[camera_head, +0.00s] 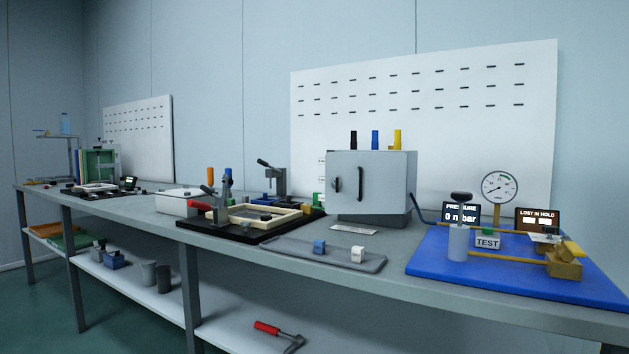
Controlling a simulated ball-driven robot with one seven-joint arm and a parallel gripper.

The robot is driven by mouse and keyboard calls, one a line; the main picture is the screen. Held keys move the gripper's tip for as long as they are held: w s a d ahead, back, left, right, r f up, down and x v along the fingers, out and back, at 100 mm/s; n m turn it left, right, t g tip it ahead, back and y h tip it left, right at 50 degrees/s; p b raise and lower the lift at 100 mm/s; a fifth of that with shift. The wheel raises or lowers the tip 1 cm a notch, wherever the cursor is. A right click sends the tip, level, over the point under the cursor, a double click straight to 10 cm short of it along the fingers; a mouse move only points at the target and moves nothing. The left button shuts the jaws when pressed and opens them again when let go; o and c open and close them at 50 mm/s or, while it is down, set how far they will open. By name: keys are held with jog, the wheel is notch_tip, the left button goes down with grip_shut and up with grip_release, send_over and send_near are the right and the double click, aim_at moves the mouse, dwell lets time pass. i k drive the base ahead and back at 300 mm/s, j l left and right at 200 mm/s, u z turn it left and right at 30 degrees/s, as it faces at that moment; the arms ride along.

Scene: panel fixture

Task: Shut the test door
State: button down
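The test door is the pale grey front panel (348,203) of a grey box (398,190) that stands on the bench right of the middle. A dark vertical handle (361,184) and a smaller dark latch (337,185) show on its front. The panel looks roughly in line with the box, but I cannot tell whether it is fully closed or slightly ajar. My gripper is not in view.
The long grey bench (225,241) carries a black fixture mat (228,234) left of the box. A grey tray (338,258) with a blue and a white block lies in front. A blue board (430,263) with a gauge (500,188) and fittings is at right.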

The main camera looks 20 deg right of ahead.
aim_at(375, 183)
jog(key=i+l+u, duration=0.2)
jog(key=i+l, duration=0.15)
jog(key=i+l+u, duration=0.15)
jog(key=i+l, duration=0.15)
jog(key=i+l+u, duration=0.2)
jog(key=l, duration=0.35)
jog(key=i, duration=0.1)
